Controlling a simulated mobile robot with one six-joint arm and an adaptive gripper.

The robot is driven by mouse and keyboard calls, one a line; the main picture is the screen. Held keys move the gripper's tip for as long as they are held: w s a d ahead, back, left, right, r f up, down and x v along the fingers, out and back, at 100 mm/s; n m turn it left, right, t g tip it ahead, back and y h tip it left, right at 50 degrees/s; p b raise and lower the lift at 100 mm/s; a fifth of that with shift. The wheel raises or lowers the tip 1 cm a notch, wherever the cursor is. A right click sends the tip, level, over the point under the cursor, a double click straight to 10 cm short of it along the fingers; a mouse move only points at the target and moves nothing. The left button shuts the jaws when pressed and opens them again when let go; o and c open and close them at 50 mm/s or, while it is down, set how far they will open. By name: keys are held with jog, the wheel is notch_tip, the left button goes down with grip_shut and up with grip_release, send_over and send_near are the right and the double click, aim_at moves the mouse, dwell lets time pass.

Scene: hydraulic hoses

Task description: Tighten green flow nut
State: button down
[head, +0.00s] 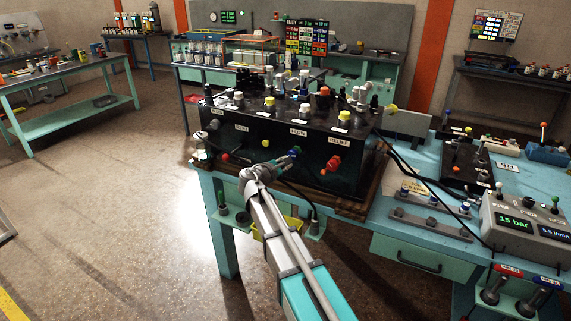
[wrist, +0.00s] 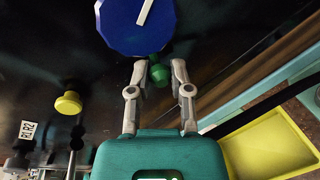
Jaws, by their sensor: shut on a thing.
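The green flow nut (wrist: 158,73) shows in the wrist view between the two fingertips, just below a large blue knob (wrist: 137,24) with a white line on it. My gripper (wrist: 159,66) is shut on the nut, with a finger on each side. In the head view my gripper (head: 284,163) reaches the front face of the black hydraulic block (head: 255,175), below the FLOW label. The blue knob is there too (head: 295,150). The nut cannot be made out in the head view, where my gripper covers that spot.
A red knob (head: 333,164) sits right of my gripper under the RELIEF label. A yellow knob (wrist: 68,103) sticks out at left in the wrist view. A yellow tray (wrist: 265,147) lies below the block. A gauge box (head: 524,222) reading 15 bar stands at right.

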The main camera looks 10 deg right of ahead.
jog(key=c, duration=0.5)
grip_release()
jog(key=shift+c, duration=0.2)
jog(key=shift+f, duration=0.1)
